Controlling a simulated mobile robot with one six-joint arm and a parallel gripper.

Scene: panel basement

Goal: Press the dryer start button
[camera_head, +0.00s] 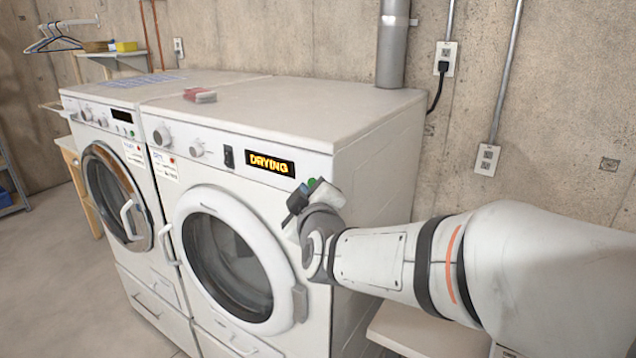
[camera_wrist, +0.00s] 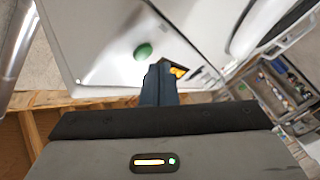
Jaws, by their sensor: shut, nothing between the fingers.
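The dryer (camera_head: 245,165) is the right-hand white machine, with its round door closed. Its display (camera_head: 270,164) is lit and reads DRYING; part of it also shows in the wrist view (camera_wrist: 179,72). The green start button (camera_head: 312,182) is at the right end of the front panel, partly hidden by my wrist. In the wrist view the green button (camera_wrist: 143,51) is in plain sight, just beyond my fingertips. My gripper (camera_head: 296,201) is shut and empty in front of the panel; its fingertips (camera_wrist: 159,68) lie beside the button in the picture. I cannot tell whether they touch the panel.
A second white machine (camera_head: 112,170) stands to the left of the dryer. A red and white item (camera_head: 199,95) lies on the dryer top. A pipe (camera_head: 392,45) and wall outlets (camera_head: 487,159) are behind. The floor at the left front is clear.

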